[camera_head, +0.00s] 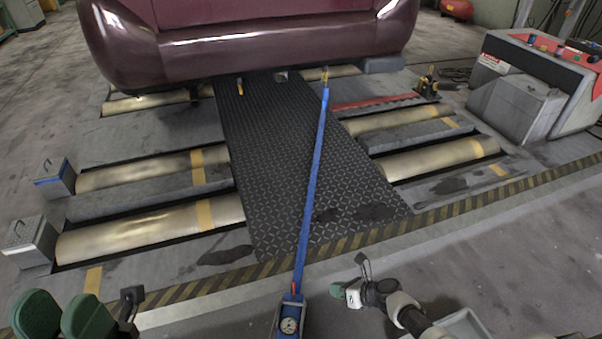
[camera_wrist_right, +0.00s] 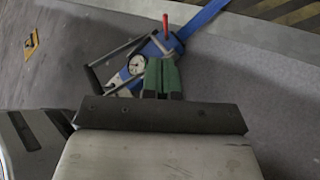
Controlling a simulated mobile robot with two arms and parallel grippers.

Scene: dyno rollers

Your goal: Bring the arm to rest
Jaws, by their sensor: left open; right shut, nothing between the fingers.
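My right gripper (camera_head: 338,290) shows in the head view at the bottom, just right of the blue ratchet with a round gauge (camera_head: 290,318). Its green fingers are together and empty. In the right wrist view the shut fingers (camera_wrist_right: 161,76) appear in front of the ratchet (camera_wrist_right: 135,68), with a red-tipped part behind them. A gap separates gripper and ratchet in the head view. My left gripper (camera_head: 62,318) is at the bottom left corner, its two green fingers spread and empty.
A blue strap (camera_head: 314,160) runs taut-looking from the ratchet to the front of a dark red car (camera_head: 250,40). Rollers (camera_head: 150,232) and a black tread plate (camera_head: 300,190) lie below. A grey cabinet (camera_head: 525,85) stands at right. Floor at lower right is clear.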

